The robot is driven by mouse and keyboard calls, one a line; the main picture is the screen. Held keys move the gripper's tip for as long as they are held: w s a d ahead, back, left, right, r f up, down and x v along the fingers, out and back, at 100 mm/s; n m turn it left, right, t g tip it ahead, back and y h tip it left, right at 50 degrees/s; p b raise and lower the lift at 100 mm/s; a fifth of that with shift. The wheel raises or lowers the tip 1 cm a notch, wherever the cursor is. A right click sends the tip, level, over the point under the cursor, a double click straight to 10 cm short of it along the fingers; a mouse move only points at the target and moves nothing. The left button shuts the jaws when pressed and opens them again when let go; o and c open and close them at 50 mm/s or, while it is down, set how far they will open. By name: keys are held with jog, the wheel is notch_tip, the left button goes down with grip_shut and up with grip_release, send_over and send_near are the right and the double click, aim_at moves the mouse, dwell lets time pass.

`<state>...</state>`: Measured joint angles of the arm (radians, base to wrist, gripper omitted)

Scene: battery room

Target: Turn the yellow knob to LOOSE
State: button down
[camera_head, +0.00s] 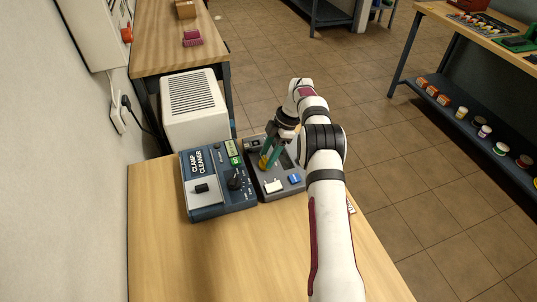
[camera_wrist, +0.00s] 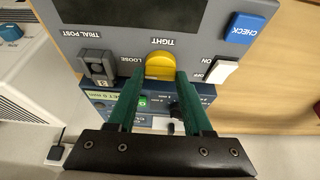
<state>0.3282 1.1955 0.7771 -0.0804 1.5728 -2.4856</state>
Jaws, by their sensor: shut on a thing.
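The yellow knob (camera_wrist: 160,66) sits on the face of a grey panel (camera_wrist: 105,32), between the green fingers of my gripper (camera_wrist: 160,76). The fingers are shut on the knob's two sides. The panel's lettering appears upside down in the wrist view, with TIGHT above the knob and LOOSE to its left. I cannot tell which mark the knob points to. In the head view, my gripper (camera_head: 271,157) reaches down to the grey device (camera_head: 293,195), and the yellow knob (camera_head: 263,162) shows partly beside the green fingers.
The panel also bears a blue CHECK button (camera_wrist: 245,27), a white ON/OFF switch (camera_wrist: 223,71) and a TRIAL POST (camera_wrist: 97,66). The blue CLAMP CLEANER (camera_head: 207,205) stands left of the device, close beside it. A white vented box (camera_head: 193,110) stands behind. The table front (camera_head: 230,265) is bare.

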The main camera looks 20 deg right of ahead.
dwell(0.5)
jog(key=shift+c, duration=1.6)
grip_release()
jog(key=v, duration=0.7)
jog(key=shift+r, duration=0.25)
jog(key=shift+r, duration=0.1)
